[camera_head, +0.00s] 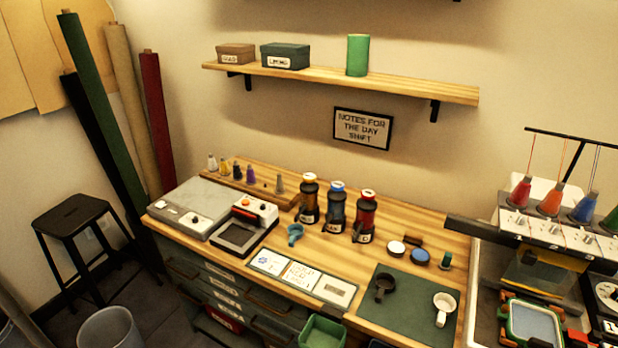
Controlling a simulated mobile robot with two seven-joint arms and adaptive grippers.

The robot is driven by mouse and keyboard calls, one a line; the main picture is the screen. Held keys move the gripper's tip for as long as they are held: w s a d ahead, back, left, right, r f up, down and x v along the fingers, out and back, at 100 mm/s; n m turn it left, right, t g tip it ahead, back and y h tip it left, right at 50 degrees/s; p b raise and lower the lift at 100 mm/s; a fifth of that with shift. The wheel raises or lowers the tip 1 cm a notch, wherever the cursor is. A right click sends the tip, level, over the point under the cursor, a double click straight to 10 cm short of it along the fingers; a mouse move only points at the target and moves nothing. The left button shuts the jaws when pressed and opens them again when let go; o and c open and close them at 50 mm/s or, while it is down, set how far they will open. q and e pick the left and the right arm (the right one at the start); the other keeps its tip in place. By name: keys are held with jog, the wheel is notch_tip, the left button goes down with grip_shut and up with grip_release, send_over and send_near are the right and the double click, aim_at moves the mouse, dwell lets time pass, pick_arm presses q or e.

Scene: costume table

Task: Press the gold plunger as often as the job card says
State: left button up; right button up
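Three dark dispenser bottles stand in a row on the wooden table: one with a gold-brown band (309,200), one blue (336,208) and one red (365,216). The gold plunger itself cannot be told apart clearly. In front of the bottles lies a strip of white cards (301,276), and the middle one carries handwriting too small to read surely. Neither of my grippers is in view.
A teal cup (294,234) stands near the bottles. A green mat (413,303) holds a dark mug (384,288) and a white mug (443,308). A grey box machine (192,208) stands left, an embroidery machine (560,235) right. A framed sign (362,129) hangs above.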

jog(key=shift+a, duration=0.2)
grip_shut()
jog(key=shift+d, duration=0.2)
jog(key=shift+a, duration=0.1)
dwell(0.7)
